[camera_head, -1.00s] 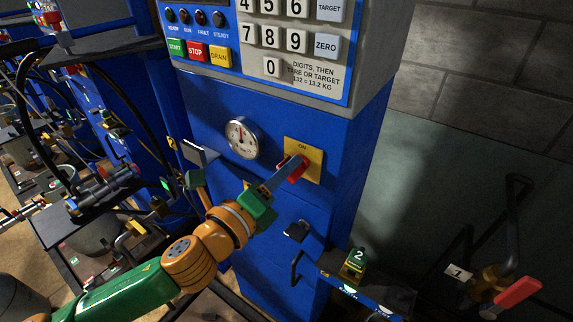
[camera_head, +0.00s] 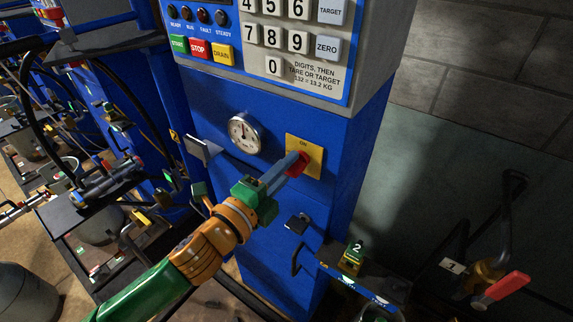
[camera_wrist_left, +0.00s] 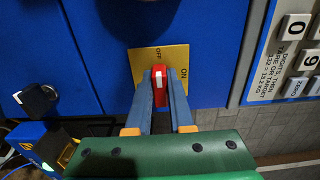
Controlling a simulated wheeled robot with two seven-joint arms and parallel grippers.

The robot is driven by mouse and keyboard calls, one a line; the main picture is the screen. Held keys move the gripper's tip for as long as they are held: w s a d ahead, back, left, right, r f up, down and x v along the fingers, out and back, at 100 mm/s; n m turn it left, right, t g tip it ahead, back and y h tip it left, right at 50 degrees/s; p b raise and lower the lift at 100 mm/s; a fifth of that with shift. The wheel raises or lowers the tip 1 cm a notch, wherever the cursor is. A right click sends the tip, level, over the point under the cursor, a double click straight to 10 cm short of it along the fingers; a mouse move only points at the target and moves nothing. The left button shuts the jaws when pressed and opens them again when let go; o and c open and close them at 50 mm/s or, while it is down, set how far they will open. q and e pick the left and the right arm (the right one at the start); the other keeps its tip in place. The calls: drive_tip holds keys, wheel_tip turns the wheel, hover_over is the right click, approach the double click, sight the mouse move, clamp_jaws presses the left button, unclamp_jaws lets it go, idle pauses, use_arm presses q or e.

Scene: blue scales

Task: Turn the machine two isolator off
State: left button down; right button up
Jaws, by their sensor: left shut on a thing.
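The isolator is a yellow plate (camera_head: 316,150) with a red handle (camera_head: 304,161) on the front of the blue cabinet. My left gripper (camera_head: 297,162) reaches in from the lower left, its blue fingers on the handle. In the left wrist view, the red handle (camera_wrist_left: 159,84) sits between the two fingers of the left gripper (camera_wrist_left: 160,76). There, OFF is printed at the top of the yellow plate (camera_wrist_left: 143,64) and ON at its right. The handle lies roughly in line with OFF in that view. My right gripper is in neither view.
A green-yellow block marked 2 (camera_head: 354,254) and a red lever (camera_head: 501,291) stand at lower right.

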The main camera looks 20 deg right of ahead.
use_arm(q)
drive_tip(key=shift+r, duration=0.15)
drive_tip(key=c, duration=0.9)
unclamp_jaws()
drive_tip(key=shift+o, duration=0.5)
drive_tip(key=shift+d, duration=0.2)
drive_tip(key=shift+a, duration=0.1)
drive_tip(key=b+v, duration=0.2)
drive_tip(key=v, duration=0.5)
